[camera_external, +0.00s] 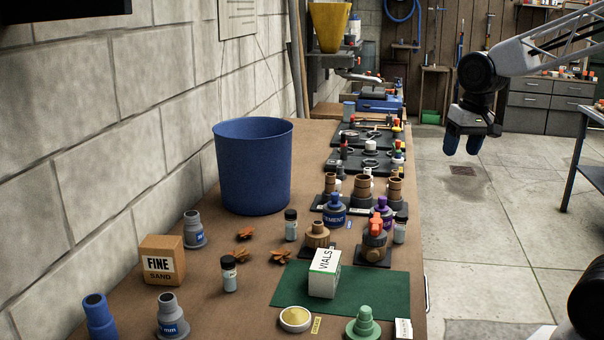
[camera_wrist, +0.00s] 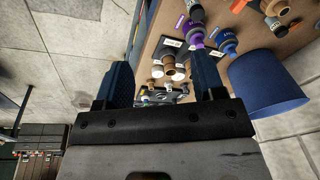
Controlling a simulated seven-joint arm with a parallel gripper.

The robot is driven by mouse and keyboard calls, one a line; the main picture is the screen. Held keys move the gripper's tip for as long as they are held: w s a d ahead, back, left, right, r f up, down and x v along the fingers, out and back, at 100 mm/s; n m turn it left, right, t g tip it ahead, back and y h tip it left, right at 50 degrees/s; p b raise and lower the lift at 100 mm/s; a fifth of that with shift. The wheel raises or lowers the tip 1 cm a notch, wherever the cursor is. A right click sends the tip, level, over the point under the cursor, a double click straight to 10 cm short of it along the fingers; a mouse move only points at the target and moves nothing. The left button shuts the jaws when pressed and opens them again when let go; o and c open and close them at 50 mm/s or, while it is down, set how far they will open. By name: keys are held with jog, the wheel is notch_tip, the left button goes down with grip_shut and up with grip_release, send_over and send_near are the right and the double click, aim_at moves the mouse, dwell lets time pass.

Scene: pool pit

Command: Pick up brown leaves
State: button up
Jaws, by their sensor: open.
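Brown leaves lie on the brown bench in the external view: one small cluster (camera_external: 244,233) sits nearer the blue bin, and another (camera_external: 281,256) lies just right of it, by the green mat. My gripper (camera_external: 463,146) hangs off the right side of the bench, above the floor, well apart from the leaves. Its two blue fingers are spread and empty; they also show in the wrist view (camera_wrist: 160,84). I cannot make out the leaves in the wrist view.
A tall blue bin (camera_external: 254,170) stands behind the leaves. Dark-capped vials (camera_external: 229,275) (camera_external: 291,225) flank them. A white vials box (camera_external: 324,273) sits on the green mat (camera_external: 385,290). A fine sand box (camera_external: 162,261) stands left. Fittings crowd the bench's right side.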

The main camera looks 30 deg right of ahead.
jog(key=w+a+f+m+g, duration=0.1)
jog(key=w+a+f+m, duration=0.1)
jog(key=w+a, duration=0.65)
jog(key=m+g, duration=0.2)
jog(key=m, duration=0.4)
send_over(282, 252)
jog(key=d, duration=0.1)
jog(key=shift+y, duration=0.3)
jog(key=f, duration=1.5)
jog(key=shift+w+f, duration=0.2)
jog(key=shift+f, duration=0.1)
jog(key=shift+a+f, duration=0.15)
jog(key=shift+a, duration=0.1)
jog(key=shift+a+f, duration=0.1)
jog(key=shift+f, duration=1.15)
jog(key=shift+s+a+f, duration=0.1)
jog(key=shift+s+f, duration=0.05)
jog(key=shift+f, duration=1.15)
jog(key=shift+s+a+f, duration=0.1)
jog(key=shift+f, duration=1.2)
